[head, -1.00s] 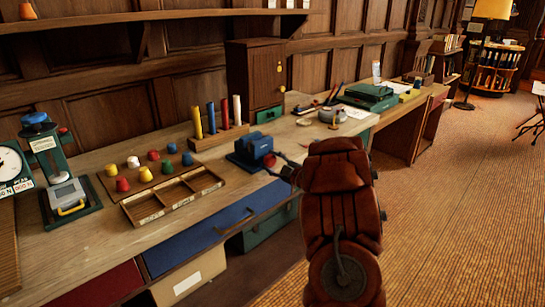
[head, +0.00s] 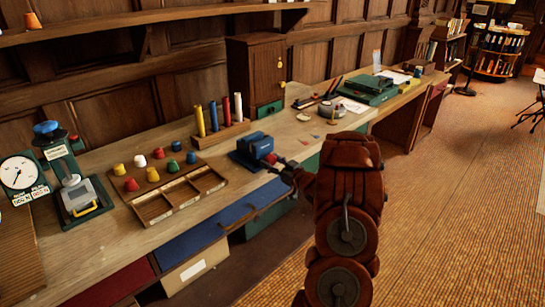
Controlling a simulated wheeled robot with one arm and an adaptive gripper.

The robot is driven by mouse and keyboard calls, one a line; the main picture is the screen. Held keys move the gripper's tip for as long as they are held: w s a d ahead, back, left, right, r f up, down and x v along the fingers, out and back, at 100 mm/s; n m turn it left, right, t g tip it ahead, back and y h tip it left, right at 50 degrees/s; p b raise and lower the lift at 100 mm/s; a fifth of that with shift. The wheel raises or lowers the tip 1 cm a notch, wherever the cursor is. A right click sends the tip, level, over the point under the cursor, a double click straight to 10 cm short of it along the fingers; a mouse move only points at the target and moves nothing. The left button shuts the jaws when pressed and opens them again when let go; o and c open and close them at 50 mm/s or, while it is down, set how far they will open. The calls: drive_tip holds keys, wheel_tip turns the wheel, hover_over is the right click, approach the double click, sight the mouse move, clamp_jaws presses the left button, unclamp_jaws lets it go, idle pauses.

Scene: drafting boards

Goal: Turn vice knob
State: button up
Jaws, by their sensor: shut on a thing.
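The small blue vice (head: 257,147) stands near the front edge of the wooden bench. Its red knob (head: 271,159) shows on the side facing my arm. My gripper (head: 280,165) is dark and small in the head view, and reaches in from the right to the knob. It is shut on the knob, though the fingertips are small and partly merge with it. My red-brown arm covers the bench edge to the right of the vice.
A compartmented tray with several coloured knobs (head: 160,205) lies left of the vice. A rack of coloured rods (head: 222,132) and a wooden cabinet (head: 258,72) stand behind. A blue drawer (head: 190,243) is below. Open floor lies at right.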

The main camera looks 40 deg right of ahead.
drive_tip(key=m+p, duration=0.2)
drive_tip(key=m, duration=0.1)
drive_tip(key=shift+a+r+m+p, duration=0.1)
drive_tip(key=shift+r+m+p, duration=0.05)
drive_tip(key=shift+m+p, duration=0.25)
drive_tip(key=m+p, duration=0.2)
drive_tip(key=m, duration=0.1)
drive_tip(key=shift+m, duration=0.3)
drive_tip(key=m+p, duration=0.2)
drive_tip(key=m, duration=0.1)
drive_tip(key=shift+a+m+p, duration=0.1)
drive_tip(key=shift+m+p, duration=0.2)
drive_tip(key=shift+m, duration=0.1)
drive_tip(key=m+p, duration=0.1)
drive_tip(key=m, duration=0.2)
drive_tip(key=shift+m+p, duration=0.3)
drive_tip(key=shift+p, duration=0.05)
drive_tip(key=m+p, duration=0.1)
drive_tip(key=m, duration=0.2)
drive_tip(key=shift+m, duration=0.3)
drive_tip(key=m+p, duration=0.1)
drive_tip(key=m, duration=0.2)
drive_tip(key=shift+m, duration=0.3)
drive_tip(key=m+p, duration=0.1)
drive_tip(key=m, duration=0.5)
drive_tip(key=shift+m, duration=0.4)
